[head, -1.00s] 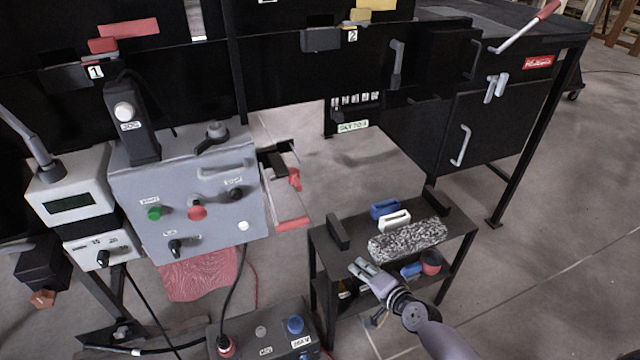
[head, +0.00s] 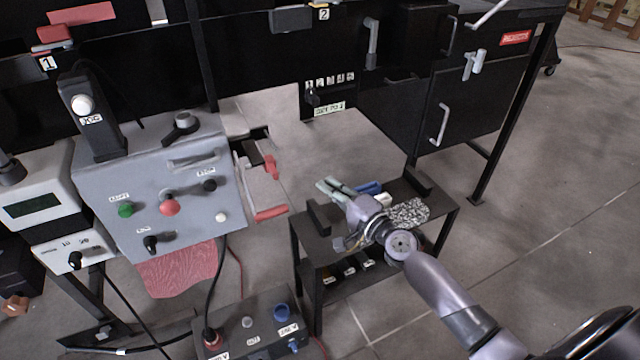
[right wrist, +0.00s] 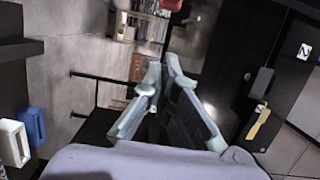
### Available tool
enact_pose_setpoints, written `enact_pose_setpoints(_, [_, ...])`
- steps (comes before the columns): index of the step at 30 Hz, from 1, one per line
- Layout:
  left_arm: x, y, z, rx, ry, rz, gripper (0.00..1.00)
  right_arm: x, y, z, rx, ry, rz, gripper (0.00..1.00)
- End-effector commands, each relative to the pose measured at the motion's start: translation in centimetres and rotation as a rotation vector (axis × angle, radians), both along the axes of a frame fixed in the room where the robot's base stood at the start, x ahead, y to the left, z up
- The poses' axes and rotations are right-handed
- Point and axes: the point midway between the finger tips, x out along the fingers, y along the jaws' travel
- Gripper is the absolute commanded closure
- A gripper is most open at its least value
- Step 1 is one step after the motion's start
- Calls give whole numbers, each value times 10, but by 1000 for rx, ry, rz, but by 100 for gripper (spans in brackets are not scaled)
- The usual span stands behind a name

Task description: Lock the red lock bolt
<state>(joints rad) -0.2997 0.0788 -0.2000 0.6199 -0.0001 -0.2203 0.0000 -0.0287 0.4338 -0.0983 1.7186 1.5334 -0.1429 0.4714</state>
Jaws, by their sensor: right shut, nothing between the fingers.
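Two red parts stick out from the right side of the grey control box (head: 150,185): an upper red piece (head: 270,167) at the end of a black bracket and a lower red bar (head: 270,212). I cannot tell which one is the lock bolt. My right gripper (head: 328,187) is shut and empty above the left part of the small black table, right of the red parts and apart from them. My left gripper is not in view.
The small black table (head: 435,208) holds a blue block (head: 369,188), a white block (head: 384,200) and a speckled block (head: 408,212). Black cabinets (head: 475,115) stand behind. More red pieces (head: 82,14) are at the upper left. A switch box (head: 250,325) sits low in front.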

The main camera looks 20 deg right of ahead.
Motion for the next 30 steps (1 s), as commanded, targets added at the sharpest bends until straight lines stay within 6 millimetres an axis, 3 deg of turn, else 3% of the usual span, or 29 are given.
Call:
enact_pose_setpoints(12, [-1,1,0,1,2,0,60,82,24,2,2,-3,1,100])
enact_pose_setpoints(15, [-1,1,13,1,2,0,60,78,43,3,3,2,4,100])
enact_pose_setpoints(21, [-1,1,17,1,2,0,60,77,61,2,0,0,2,100])
enact_pose_setpoints(30, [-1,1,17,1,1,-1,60,77,63,0,-1,0,0,100])
